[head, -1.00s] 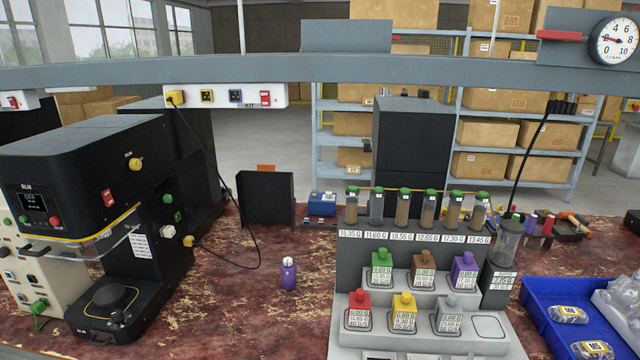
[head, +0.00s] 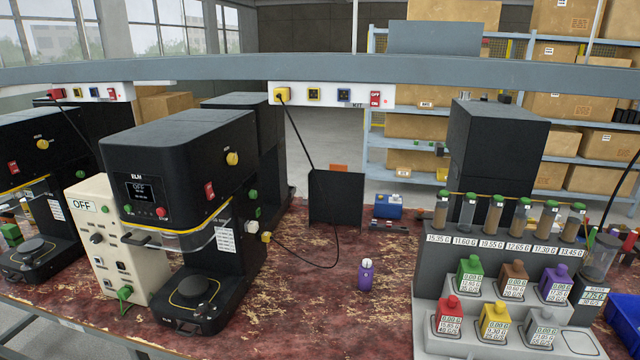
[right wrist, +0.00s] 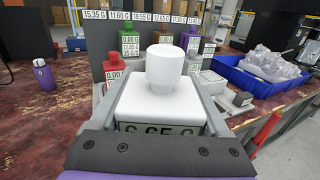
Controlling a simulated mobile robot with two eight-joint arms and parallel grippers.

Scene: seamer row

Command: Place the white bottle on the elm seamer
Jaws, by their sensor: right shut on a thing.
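The white bottle (right wrist: 150,100), a squarish body with a rounded cap and a partly visible number label, is between the jaws of my right gripper (right wrist: 156,92), which is shut on it. It is upright in the right wrist view and is not in the head view. The elm seamer (head: 180,170) is the black machine left of centre in the head view. Its display reads OFF. Its round plate (head: 193,287) is bare. Neither of my grippers shows in the head view.
A purple bottle (head: 366,275) stands on the worn red table right of the seamer. A stepped rack (head: 425,290) holds coloured bottles and tubes at right, beside a blue tray (head: 626,312). A cream control box (head: 100,235) and another black seamer (head: 40,190) stand at left.

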